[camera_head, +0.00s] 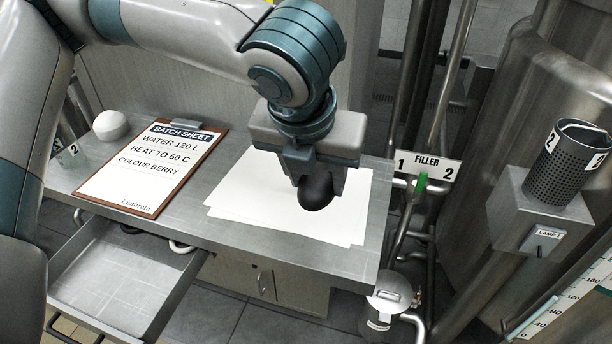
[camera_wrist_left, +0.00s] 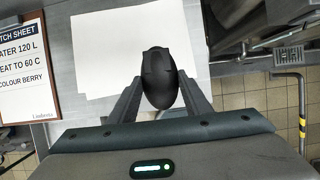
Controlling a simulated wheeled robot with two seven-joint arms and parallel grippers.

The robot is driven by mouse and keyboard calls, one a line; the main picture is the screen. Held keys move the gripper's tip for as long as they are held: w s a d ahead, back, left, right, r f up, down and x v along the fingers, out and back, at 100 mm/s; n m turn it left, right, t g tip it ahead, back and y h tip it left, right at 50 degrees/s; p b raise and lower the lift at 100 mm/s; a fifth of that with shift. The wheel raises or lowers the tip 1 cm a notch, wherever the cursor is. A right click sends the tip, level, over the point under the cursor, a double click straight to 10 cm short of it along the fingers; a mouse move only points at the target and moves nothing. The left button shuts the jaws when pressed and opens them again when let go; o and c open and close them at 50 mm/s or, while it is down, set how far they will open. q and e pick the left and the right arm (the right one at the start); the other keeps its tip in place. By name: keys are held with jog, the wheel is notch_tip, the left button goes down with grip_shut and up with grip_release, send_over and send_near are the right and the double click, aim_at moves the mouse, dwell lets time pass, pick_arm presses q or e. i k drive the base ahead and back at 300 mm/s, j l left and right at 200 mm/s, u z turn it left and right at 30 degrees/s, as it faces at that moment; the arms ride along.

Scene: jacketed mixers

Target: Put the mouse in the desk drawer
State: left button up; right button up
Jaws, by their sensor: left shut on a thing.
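The black mouse (camera_head: 316,192) is at the white paper sheets on the steel desk. My left gripper (camera_head: 318,178) comes down from above and is shut on the mouse. In the left wrist view the mouse (camera_wrist_left: 160,77) sits between the two fingers (camera_wrist_left: 160,100). I cannot tell whether the mouse touches the paper or is just above it. The desk drawer (camera_head: 125,275) is pulled open below the desk at the left, and its visible floor looks empty. My right gripper does not show.
A clipboard with a batch sheet (camera_head: 150,168) lies on the desk (camera_head: 330,258), left of the paper (camera_head: 245,200). A white round object (camera_head: 110,125) stands at the back left. Right of the desk are a filler sign (camera_head: 428,166), pipes, a metal canister (camera_head: 390,293) and a large tank.

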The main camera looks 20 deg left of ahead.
aim_at(131, 289)
jog(key=k+j, duration=0.1)
jog(key=k, duration=0.35)
jog(key=k+j+u, duration=0.1)
jog(key=k, duration=0.3)
